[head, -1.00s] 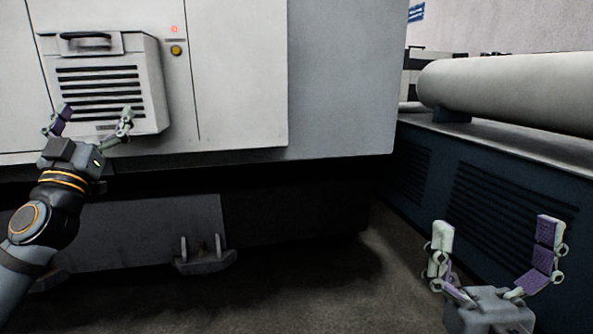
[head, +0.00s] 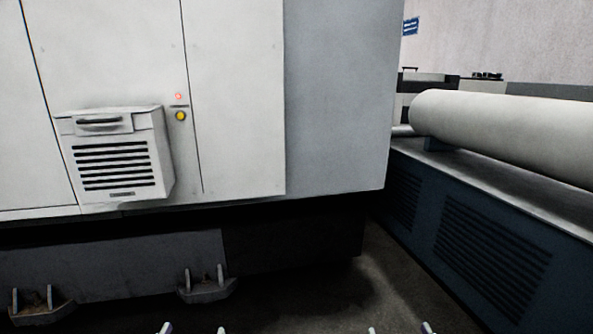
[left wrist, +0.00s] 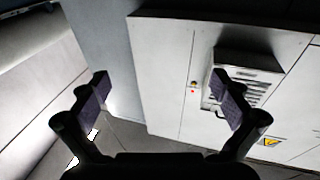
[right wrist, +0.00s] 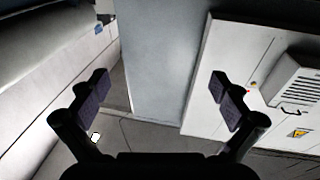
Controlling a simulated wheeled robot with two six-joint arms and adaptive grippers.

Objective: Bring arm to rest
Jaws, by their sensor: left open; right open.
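My left gripper (head: 194,329) shows only its fingertips at the bottom edge of the head view. My right gripper (head: 399,329) shows the same way, further right along that edge. In the left wrist view my left gripper (left wrist: 168,95) is open with nothing between its fingers. In the right wrist view my right gripper (right wrist: 165,98) is open and empty. The arms themselves are hidden below the head view. Both grippers are apart from the machine.
A white machine cabinet (head: 235,100) with a louvred box (head: 115,160) stands ahead. Metal feet (head: 207,288) sit at its base. To the right is a blue louvred base (head: 480,235) under a large pale cylinder (head: 500,125). Dark floor (head: 385,290) lies between.

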